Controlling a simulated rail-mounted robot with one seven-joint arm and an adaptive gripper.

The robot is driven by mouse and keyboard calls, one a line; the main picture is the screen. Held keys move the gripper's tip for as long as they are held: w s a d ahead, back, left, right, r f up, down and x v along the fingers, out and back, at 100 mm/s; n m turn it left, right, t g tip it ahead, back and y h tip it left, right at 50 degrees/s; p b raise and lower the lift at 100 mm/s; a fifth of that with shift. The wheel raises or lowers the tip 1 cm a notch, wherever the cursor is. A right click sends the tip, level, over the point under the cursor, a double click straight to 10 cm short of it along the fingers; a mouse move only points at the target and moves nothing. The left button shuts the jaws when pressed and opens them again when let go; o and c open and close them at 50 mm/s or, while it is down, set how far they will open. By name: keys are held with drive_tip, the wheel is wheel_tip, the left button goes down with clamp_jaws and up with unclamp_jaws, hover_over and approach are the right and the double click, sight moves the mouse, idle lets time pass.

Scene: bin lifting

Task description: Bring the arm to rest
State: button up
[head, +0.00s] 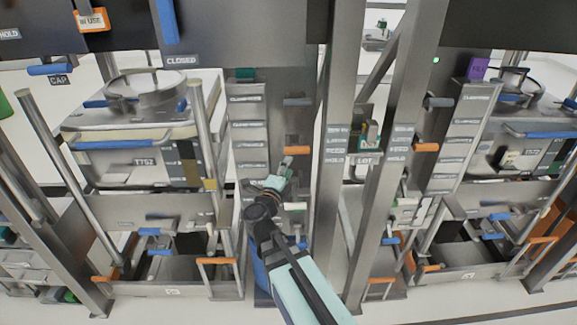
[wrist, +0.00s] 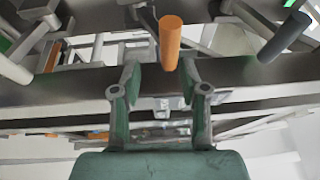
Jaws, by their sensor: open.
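My arm (head: 297,285) reaches up from the bottom of the head view. My gripper (head: 286,163) is at its far end, in front of the labelled column between the two bin stations. In the wrist view my gripper (wrist: 160,75) is open, with its two green-grey fingers apart. An orange handle (wrist: 170,42) shows beyond and between the fingertips, with no visible grip on it. An orange handle (head: 297,150) also shows just above the gripper in the head view. I cannot tell how far it is from the fingers.
A metal bin marked T752 (head: 138,160) sits in the left station; another bin (head: 525,140) sits in the right one. Steel posts (head: 335,200) stand close to the right of my gripper. Orange handles (head: 218,262) and blue handles (head: 115,143) stick out around.

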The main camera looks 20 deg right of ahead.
idle(0.7)
